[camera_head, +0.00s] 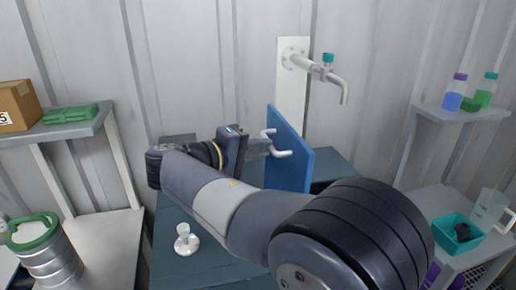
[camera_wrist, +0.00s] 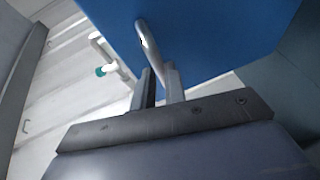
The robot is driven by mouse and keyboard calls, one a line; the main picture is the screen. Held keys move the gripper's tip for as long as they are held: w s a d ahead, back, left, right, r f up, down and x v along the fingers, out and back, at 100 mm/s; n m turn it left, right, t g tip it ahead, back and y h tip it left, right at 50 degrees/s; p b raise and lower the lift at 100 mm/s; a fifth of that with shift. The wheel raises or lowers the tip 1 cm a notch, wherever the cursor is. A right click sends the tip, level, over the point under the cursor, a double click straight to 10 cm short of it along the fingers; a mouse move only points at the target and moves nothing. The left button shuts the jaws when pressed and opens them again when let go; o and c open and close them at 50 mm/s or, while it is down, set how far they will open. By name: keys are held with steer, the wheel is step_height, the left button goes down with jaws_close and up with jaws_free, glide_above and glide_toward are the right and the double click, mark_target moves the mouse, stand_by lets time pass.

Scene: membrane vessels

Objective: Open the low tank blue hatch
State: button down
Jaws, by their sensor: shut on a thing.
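The blue hatch (camera_head: 290,152) stands raised, roughly upright, above the dark blue-grey low tank (camera_head: 168,235). Its white bar handle (camera_head: 284,153) faces left toward my gripper (camera_head: 266,147). My gripper is shut on the handle. In the wrist view the blue hatch (camera_wrist: 200,35) fills the top, and the curved handle (camera_wrist: 147,45) runs down to between the fingers of my gripper (camera_wrist: 158,85). The exact contact is partly hidden by the fingers. My arm covers much of the tank top and its opening in the head view.
A wall tap with a teal knob (camera_head: 328,58) sticks out behind the hatch. A small white fitting (camera_head: 186,240) stands on the tank at front left. Shelves hold a cardboard box (camera_head: 18,106) at left and bottles (camera_head: 455,92) at right. A teal bin (camera_head: 455,232) is lower right.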

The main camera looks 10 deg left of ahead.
steer(key=c, duration=1.5)
jaws_free()
steer(key=shift+d+f+g, duration=0.15)
steer(key=shift+f+g, duration=0.15)
steer(key=shift+f, duration=0.5)
steer(key=shift+o, duration=0.2)
steer(key=shift+r, duration=0.2)
steer(key=v, duration=1)
steer(key=shift+s+a+b, duration=0.25)
steer(key=shift+s+b, duration=0.05)
steer(key=shift+b, duration=0.1)
steer(key=shift+w, duration=0.1)
steer(key=p+x, duration=0.1)
steer(key=x, duration=0.9)
steer(key=shift+w+d, duration=0.3)
